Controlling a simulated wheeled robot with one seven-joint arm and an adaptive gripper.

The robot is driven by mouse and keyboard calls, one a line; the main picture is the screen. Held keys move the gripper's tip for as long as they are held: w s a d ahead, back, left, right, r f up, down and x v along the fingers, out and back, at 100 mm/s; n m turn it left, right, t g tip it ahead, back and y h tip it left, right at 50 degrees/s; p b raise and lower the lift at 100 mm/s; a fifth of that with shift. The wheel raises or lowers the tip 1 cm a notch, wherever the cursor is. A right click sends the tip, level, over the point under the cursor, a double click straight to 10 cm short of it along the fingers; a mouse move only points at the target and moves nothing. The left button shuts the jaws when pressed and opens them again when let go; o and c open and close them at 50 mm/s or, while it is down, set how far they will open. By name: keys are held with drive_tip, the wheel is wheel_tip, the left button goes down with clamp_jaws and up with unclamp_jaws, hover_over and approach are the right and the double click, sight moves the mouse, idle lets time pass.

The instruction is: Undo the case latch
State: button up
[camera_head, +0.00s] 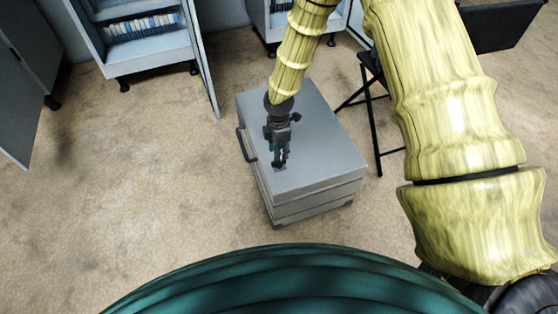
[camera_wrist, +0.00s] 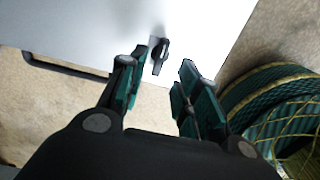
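The grey case (camera_head: 325,150) stands on the floor with its lid down, and a seam runs around its side. In the wrist view the case's pale surface (camera_wrist: 85,22) fills the upper part. A small dark latch (camera_wrist: 161,52) sits near the case's edge there. My gripper (camera_head: 280,164) is over the case near its front left part, pointing down. In the wrist view its two fingers are apart and empty, with the latch showing between and just beyond the fingertips. I cannot tell whether a finger touches it. In the head view the gripper hides the latch.
A dark handle (camera_head: 246,145) sticks out from the case's left side. A black folding chair (camera_head: 374,110) stands close on the right. An open shelf cabinet (camera_head: 138,42) with its door (camera_head: 203,75) is behind left. The floor (camera_head: 130,190) left of the case is clear.

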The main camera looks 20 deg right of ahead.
sight(279, 163)
drive_tip(key=shift+f+b, duration=0.55)
drive_tip(key=shift+f, duration=2.1)
clamp_jaws()
